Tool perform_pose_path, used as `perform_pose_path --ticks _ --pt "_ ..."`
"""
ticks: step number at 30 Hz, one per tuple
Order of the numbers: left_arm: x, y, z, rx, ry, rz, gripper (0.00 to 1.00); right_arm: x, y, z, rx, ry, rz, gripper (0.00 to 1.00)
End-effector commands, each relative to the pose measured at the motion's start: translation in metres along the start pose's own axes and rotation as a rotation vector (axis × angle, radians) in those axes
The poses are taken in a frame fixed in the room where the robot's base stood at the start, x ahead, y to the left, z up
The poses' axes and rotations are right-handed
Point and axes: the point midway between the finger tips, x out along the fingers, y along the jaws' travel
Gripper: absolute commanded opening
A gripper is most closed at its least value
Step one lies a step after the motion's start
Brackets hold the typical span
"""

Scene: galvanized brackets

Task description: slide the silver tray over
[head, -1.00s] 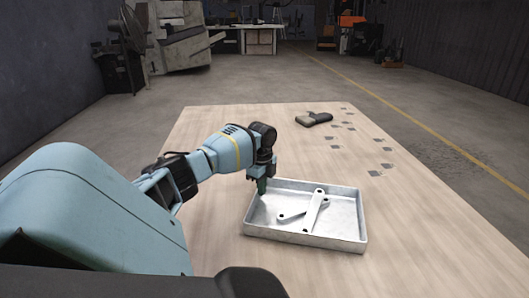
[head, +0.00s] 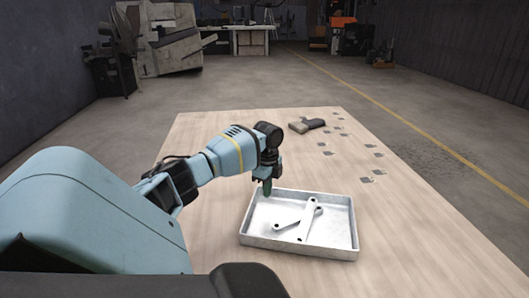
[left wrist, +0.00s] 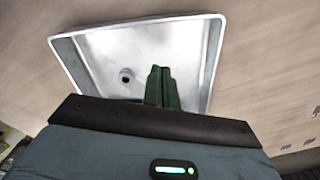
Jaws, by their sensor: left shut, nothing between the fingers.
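The silver tray (head: 298,248) is a shallow rectangular metal tray lying flat on the wooden table. Grey metal bracket pieces (head: 309,216) with holes lie inside it. My left gripper (head: 267,188) is shut and empty, its green fingers pointing down at the tray's far left corner. In the left wrist view the green fingers (left wrist: 162,84) overlap the tray (left wrist: 205,62), and they hide part of its inside. I cannot tell whether the fingertips touch the tray. My right gripper is not in view.
Several small grey flat pieces (head: 374,155) are scattered along the right side. The table (head: 420,240) is bare right of the tray and between the tray and the tool.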

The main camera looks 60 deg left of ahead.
Motion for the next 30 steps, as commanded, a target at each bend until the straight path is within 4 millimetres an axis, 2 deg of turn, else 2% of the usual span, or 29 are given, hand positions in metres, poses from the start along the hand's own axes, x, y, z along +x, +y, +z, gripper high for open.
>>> perform_pose_path --ticks 3,9,30 --pt "-0.023 -0.001 0.0 0.001 0.001 -0.004 0.0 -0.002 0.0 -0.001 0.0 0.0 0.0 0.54" --pt "-0.044 0.0 0.0 0.001 0.0 -0.001 0.0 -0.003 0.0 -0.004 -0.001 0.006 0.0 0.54" --pt "-0.049 0.0 0.0 0.001 0.0 0.0 0.0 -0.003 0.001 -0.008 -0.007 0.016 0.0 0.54"
